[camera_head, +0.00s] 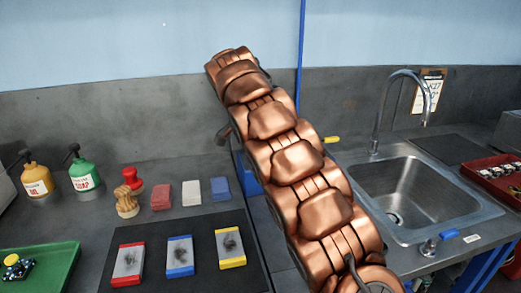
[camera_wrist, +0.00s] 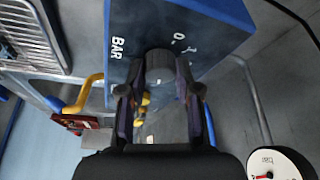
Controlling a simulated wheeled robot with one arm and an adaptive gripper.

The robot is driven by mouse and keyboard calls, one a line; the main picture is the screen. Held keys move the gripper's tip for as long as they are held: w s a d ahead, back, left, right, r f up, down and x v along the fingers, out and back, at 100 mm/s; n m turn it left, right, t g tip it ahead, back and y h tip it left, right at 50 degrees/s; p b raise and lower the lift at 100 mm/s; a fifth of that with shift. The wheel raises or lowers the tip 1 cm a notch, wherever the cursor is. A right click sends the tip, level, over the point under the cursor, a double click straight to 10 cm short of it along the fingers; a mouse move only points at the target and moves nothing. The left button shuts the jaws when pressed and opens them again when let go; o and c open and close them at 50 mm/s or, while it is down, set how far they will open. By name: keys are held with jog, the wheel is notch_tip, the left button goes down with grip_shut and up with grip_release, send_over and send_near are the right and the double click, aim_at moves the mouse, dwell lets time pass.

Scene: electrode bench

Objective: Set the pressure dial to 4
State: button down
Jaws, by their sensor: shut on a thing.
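The pressure dial (camera_wrist: 160,64) is a dark grey round knob on a dark panel with blue edges (camera_wrist: 128,25) in the wrist view. The panel is printed "BAR", and the marks 0 and 1 show beside the knob. My gripper (camera_wrist: 160,88) is shut on the dial, with one finger on each side of it. The other marks and any pointer on the knob are hidden or unclear, so its setting cannot be read. In the head view my copper arm covers the dial and my gripper.
A white gauge with a red needle (camera_wrist: 274,166) and a yellow pipe (camera_wrist: 84,96) lie near the panel. In the head view, a sink (camera_head: 400,195) is right of my arm. Coloured blocks (camera_head: 191,193), a dark mat (camera_head: 205,275) and pump bottles (camera_head: 84,175) are left.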

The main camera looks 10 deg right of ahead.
jog(key=shift+m, duration=0.3)
jog(key=c, duration=0.8)
grip_release()
jog(key=shift+r, duration=0.1)
jog(key=shift+a+r, duration=0.3)
jog(key=shift+r, duration=0.1)
jog(key=shift+v, duration=0.85)
jog(key=s+a, duration=0.1)
jog(key=a, duration=0.2)
jog(key=s+a, duration=0.1)
jog(key=a, duration=0.3)
jog(key=s+a, duration=0.1)
jog(key=a, duration=0.3)
jog(key=shift+s+r, duration=0.1)
jog(key=shift+s, duration=0.3)
